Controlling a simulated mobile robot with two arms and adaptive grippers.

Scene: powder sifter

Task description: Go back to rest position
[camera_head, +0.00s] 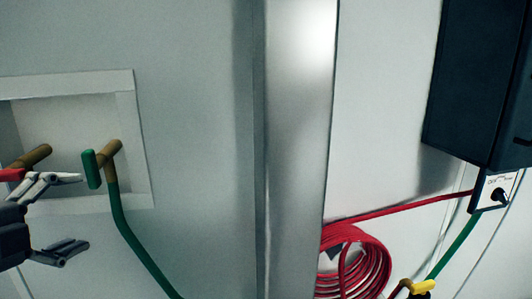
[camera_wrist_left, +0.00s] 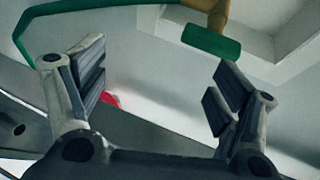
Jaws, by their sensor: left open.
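My left gripper (camera_head: 68,216) is at the left edge of the head view, in front of the recessed wall box. Its fingers are spread, with nothing between them, also in the left wrist view (camera_wrist_left: 155,88). A green handle (camera_head: 91,169) on a brass-brown fitting (camera_head: 113,148) is just right of the upper finger, apart from it. The green handle also shows beyond the fingers in the left wrist view (camera_wrist_left: 210,41). A red part (camera_head: 12,175) beside another brown fitting (camera_head: 38,155) is partly hidden by my gripper. My right gripper is not in view.
A green hose (camera_head: 125,230) runs down from the fitting. A metal post (camera_head: 298,150) stands in the middle. At right are a coiled red hose (camera_head: 375,270), a dark box (camera_head: 478,80), a small switch panel (camera_head: 494,190) and a yellow handle (camera_head: 420,287).

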